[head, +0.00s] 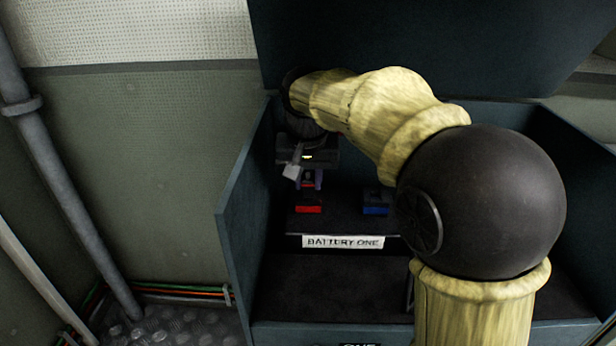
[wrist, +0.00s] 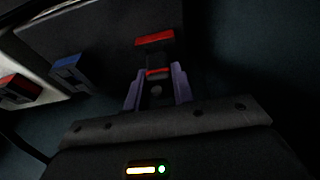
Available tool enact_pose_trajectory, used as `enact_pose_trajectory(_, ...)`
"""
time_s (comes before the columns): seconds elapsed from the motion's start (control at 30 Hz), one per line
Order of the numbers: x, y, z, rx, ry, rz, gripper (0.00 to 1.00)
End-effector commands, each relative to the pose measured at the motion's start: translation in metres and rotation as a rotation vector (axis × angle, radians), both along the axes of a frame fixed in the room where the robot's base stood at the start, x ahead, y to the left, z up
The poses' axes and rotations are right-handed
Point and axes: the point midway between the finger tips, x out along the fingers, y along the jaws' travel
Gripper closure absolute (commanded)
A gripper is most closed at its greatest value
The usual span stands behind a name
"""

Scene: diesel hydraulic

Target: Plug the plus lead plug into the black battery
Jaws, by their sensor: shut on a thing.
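My gripper (head: 309,181) is inside the dark cabinet, above the left part of the black battery (head: 342,222), which bears a white "BATTERY ONE" label. In the wrist view, its two purple fingers (wrist: 157,88) are shut on a dark plug with a red band (wrist: 157,73), the plus lead plug. A red terminal block (head: 309,209) lies directly below the gripper in the head view. It also shows just beyond the plug in the wrist view (wrist: 155,40). The plug lines up with it, but I cannot tell if they touch. A blue terminal block (head: 376,210) sits on the battery's right.
The cabinet's left wall (head: 243,220) stands close beside the gripper. My arm hides much of the cabinet's right side. Another red and dark piece (wrist: 18,88) shows at the left edge of the wrist view. Pipes (head: 60,170) run outside, left of the cabinet.

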Motion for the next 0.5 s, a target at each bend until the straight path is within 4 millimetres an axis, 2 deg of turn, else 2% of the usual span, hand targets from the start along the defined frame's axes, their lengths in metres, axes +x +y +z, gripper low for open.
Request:
enact_pose_trajectory(0.13,0.0001,0.0000,0.0004,0.000,0.000,0.000,1.00)
enact_pose_trajectory(0.17,0.0001,0.0000,0.0004,0.000,0.000,0.000,0.69)
enact_pose_trajectory(0.27,0.0001,0.0000,0.0005,0.000,0.000,0.000,0.50)
enact_pose_trajectory(0.5,0.0000,0.0000,0.0004,0.000,0.000,0.000,0.50)
